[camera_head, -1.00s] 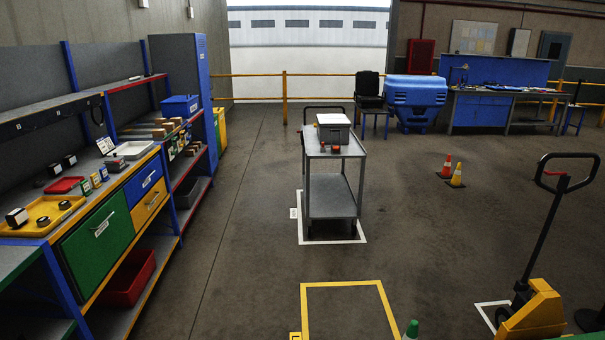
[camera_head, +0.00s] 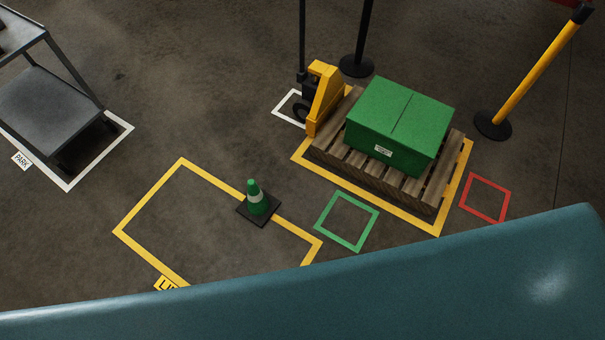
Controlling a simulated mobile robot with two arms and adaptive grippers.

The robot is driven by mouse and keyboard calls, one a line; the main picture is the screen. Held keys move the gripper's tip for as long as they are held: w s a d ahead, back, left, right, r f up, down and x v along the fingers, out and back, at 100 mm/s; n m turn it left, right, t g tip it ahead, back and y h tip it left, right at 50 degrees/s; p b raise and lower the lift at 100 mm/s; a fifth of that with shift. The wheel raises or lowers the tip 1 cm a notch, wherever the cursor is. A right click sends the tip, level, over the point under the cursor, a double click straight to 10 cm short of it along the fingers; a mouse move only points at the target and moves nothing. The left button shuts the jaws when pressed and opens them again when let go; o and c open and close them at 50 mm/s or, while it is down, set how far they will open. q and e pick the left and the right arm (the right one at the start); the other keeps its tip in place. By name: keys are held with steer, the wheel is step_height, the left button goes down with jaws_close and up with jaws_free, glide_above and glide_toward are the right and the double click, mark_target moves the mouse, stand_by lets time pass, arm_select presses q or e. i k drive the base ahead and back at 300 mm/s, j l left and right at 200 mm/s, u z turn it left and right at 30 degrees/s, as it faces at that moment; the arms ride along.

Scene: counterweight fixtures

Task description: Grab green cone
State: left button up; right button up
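The green cone (camera_head: 256,199) has a pale band and a dark square base. It stands upright on the floor, on the right-hand line of a yellow floor rectangle (camera_head: 148,192). A smooth teal surface fills the bottom of the view and hides the near floor. Neither of my grippers shows, so I cannot see whether they are open or shut.
A green box (camera_head: 401,122) sits on a wooden pallet (camera_head: 325,152) with a yellow pallet jack (camera_head: 327,95) behind. Empty green (camera_head: 324,208) and red (camera_head: 469,190) floor squares lie near it. A grey cart (camera_head: 50,105) stands left. Barrier posts (camera_head: 493,124) stand behind right.

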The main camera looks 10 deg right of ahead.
mark_target(258, 207)
steer(key=i+l+z, duration=0.35)
steer(key=i+z, duration=0.75)
steer(key=i+l+u, duration=0.1)
steer(key=i+u, duration=0.15)
steer(key=i, duration=0.15)
steer(key=i+l+u, duration=0.25)
steer(key=i, duration=0.2)
steer(key=u, duration=0.45)
steer(key=i+u, duration=0.1)
steer(key=u, duration=0.4)
steer(key=l+u, duration=0.1)
steer(key=u, duration=0.85)
steer(key=i+l+u, duration=0.1)
steer(key=u, duration=0.35)
steer(key=l+u, duration=0.15)
steer(key=u, duration=0.8)
